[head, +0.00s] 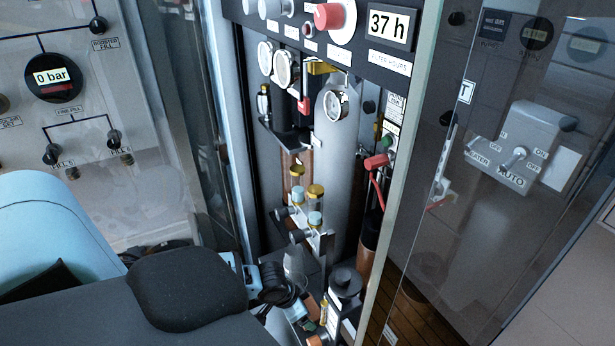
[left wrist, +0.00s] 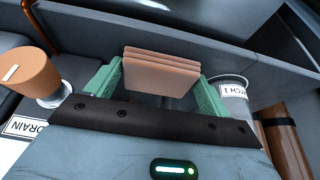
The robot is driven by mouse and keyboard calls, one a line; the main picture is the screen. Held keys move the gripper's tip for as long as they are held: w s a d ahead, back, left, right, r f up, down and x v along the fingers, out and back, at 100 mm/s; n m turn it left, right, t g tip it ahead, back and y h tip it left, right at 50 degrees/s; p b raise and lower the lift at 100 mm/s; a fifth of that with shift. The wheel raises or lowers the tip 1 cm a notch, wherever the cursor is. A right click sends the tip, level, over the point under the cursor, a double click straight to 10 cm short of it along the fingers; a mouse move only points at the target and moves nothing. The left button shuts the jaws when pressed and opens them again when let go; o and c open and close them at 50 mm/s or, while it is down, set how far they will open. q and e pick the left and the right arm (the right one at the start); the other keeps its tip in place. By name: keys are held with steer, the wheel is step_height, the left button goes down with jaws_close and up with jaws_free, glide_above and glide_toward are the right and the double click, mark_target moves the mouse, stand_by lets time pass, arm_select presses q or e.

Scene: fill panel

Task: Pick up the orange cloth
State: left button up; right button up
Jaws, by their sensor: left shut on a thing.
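The orange cloth (left wrist: 162,74) shows in the left wrist view as a folded, layered salmon-orange stack. My left gripper (left wrist: 158,88) has its green fingers on either side of the cloth, shut on it. In the head view my left arm reaches in from the lower left toward the bottom of the open cabinet. My right gripper is in neither view.
In the left wrist view an orange-topped drain fitting (left wrist: 30,72) stands left of the fingers, and a grey labelled cylinder (left wrist: 233,98) is close at right. In the head view the cabinet holds gauges (head: 336,104) and gold-capped filters (head: 315,192). A glass door (head: 480,200) stands at right.

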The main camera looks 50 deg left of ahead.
arm_select(q)
steer(key=shift+r, duration=0.1)
steer(key=shift+s+a+r, duration=0.1)
steer(key=shift+s+r, duration=0.1)
steer(key=shift+r, duration=0.15)
step_height(320, 180, up, 7)
steer(key=shift+w+f+p, duration=0.1)
steer(key=shift+p, duration=0.45)
steer(key=s+a+p, duration=0.1)
steer(key=s+a, duration=0.1)
steer(key=s, duration=0.7)
steer(key=s+a+p, duration=0.1)
steer(key=s+a, duration=0.2)
steer(key=s, duration=0.7)
steer(key=shift+a+f+p, duration=0.2)
steer(key=shift+f+p, duration=0.1)
steer(key=shift+p, duration=0.05)
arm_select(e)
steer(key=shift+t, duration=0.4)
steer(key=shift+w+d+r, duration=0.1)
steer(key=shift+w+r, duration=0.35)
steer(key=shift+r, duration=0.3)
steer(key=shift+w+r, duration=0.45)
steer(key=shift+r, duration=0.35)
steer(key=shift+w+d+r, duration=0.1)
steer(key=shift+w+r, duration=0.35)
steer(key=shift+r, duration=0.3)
